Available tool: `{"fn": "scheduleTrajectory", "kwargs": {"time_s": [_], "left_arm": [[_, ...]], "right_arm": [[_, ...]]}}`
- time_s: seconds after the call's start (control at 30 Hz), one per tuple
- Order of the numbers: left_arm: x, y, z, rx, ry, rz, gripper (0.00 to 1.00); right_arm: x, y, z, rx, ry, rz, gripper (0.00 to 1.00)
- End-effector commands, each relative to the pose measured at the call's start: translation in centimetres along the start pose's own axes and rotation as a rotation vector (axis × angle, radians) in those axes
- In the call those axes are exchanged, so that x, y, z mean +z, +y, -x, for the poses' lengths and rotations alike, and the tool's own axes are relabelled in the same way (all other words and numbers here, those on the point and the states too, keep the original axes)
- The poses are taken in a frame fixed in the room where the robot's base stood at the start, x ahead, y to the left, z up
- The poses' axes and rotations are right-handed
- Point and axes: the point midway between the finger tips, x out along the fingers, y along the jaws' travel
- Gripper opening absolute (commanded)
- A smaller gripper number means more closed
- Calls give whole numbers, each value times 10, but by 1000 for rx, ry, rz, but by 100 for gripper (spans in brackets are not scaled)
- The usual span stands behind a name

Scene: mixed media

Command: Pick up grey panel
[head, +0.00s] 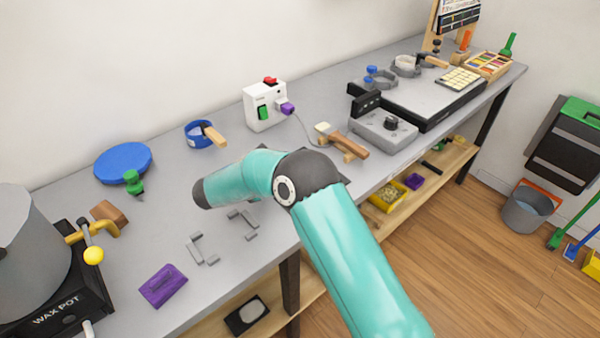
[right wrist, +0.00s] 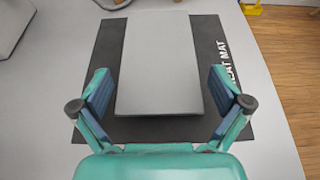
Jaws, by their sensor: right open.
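The grey panel (right wrist: 160,65) is a flat rectangle lying on a dark heat mat (right wrist: 215,60) in the right wrist view. My right gripper (right wrist: 160,92) is open, with one finger on each side of the panel's near part. Gaps show between the fingers and the panel, and nothing is held. In the head view my teal right arm hides the panel and the gripper; only a dark edge of the mat shows beside the arm. My left gripper is not in view.
Grey L-shaped brackets (head: 203,250) and a purple block (head: 163,286) lie on the grey bench. A wax pot (head: 30,250) stands at left. A white box (head: 265,106) and a wooden-handled tool (head: 342,141) lie behind the arm. Bare bench surrounds the mat's left side.

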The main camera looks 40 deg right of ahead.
Motion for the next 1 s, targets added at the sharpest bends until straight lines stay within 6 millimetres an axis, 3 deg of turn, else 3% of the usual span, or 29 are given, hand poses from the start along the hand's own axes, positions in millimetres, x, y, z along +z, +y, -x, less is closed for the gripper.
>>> {"fn": "scheduleTrajectory", "kwargs": {"time_s": [0.33, 0.63, 1.0], "left_arm": [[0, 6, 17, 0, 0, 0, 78], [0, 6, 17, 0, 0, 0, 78], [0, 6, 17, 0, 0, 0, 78]], "right_arm": [[8, 2, -43, -3, 0, 0, 100], [6, 3, -49, 0, 0, 0, 100], [6, 3, -48, 1, -1, 0, 44]]}}
